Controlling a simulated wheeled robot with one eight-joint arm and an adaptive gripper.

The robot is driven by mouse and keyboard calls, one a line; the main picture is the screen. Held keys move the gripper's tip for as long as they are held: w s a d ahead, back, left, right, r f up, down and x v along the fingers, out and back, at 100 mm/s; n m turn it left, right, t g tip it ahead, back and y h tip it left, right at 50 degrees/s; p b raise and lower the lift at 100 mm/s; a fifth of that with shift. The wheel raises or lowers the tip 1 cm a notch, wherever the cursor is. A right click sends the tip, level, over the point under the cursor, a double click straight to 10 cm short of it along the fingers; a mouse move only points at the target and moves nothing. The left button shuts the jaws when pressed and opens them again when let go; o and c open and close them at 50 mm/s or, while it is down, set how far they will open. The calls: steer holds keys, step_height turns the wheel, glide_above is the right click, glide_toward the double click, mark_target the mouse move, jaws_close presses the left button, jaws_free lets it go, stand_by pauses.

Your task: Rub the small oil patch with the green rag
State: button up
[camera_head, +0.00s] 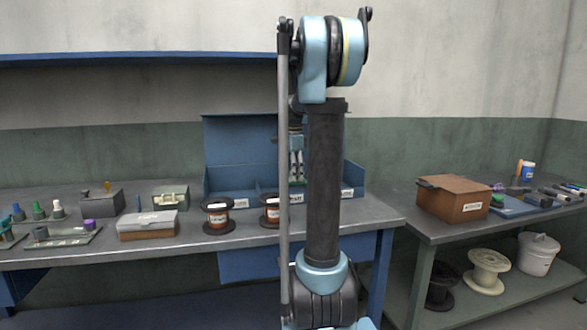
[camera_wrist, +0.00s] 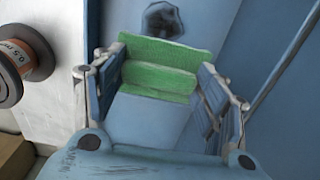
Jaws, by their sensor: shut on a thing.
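The green rag (camera_wrist: 160,75) shows in the wrist view, held between the two fingers of my gripper (camera_wrist: 165,85). My gripper is shut on the rag, which sticks out past the fingertips as a folded green piece. A small dark oil patch (camera_wrist: 161,20) lies on the blue surface just beyond the rag, apart from it in the picture. I cannot tell whether the rag touches the surface. In the head view my arm hides the gripper, the rag and the patch.
A copper spool (camera_wrist: 22,60) stands left of my gripper; two spools (camera_head: 217,214) (camera_head: 270,210) stand on the left bench (camera_head: 85,250) before the blue bin rack (camera_head: 232,150). A lidded box (camera_head: 148,225) sits further left. A brown box (camera_head: 453,199) is on the right bench.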

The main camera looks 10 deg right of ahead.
step_height(320, 180, down, 5)
steer(key=shift+d+f, duration=0.1)
steer(key=shift+a, duration=0.2)
steer(key=shift+c, duration=0.3)
steer(key=shift+s+a, duration=0.15)
steer(key=shift+a, duration=3.7)
steer(key=shift+c, duration=0.5)
steer(key=shift+a+f, duration=0.1)
steer(key=shift+a, duration=0.2)
steer(key=shift+d, duration=4.35)
steer(key=shift+r, duration=4)
steer(key=shift+r, duration=0.1)
